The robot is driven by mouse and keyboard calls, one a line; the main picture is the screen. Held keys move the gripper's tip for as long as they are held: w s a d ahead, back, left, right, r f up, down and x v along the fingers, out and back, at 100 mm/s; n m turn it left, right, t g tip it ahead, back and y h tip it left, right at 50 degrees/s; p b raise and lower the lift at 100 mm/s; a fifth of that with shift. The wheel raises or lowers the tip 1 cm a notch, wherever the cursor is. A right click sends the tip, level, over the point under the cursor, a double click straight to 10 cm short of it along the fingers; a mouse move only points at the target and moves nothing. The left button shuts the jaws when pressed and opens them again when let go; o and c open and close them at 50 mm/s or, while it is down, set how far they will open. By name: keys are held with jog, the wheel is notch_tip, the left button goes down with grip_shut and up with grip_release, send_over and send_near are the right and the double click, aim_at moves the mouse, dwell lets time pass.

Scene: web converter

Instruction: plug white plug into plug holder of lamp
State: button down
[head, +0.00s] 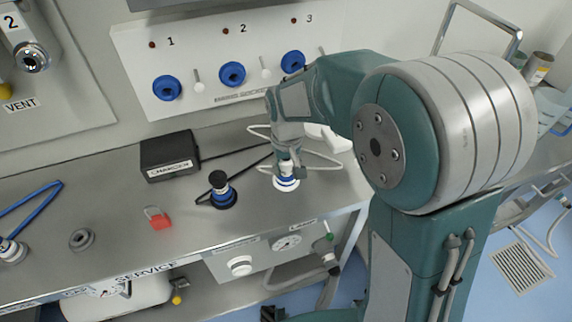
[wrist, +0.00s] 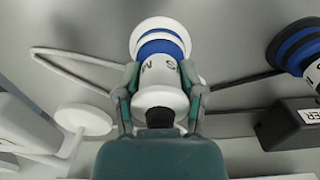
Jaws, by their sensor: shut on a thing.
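The white plug (wrist: 160,92) has a grey-white body, a blue ring and a wide white rim. My gripper (wrist: 163,80) is shut on its body, one finger on each side. In the head view, the plug (head: 287,184) is below my gripper (head: 287,166), over the steel bench near its front edge. Its white cable loops out to the sides. I cannot tell whether the plug touches the bench. I cannot make out the lamp's plug holder for certain. A white object (head: 328,139), partly hidden by my arm, lies behind the gripper.
A black plug (head: 222,190) stands left of the white plug, its cable near the black charger box (head: 169,156). The wall panel (head: 205,110) behind has three blue sockets. Bare bench (head: 115,200) shows between.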

jog(key=shift+c, duration=0.6)
grip_release()
notch_tip(320, 180, up, 12)
jog(key=shift+f, duration=0.1)
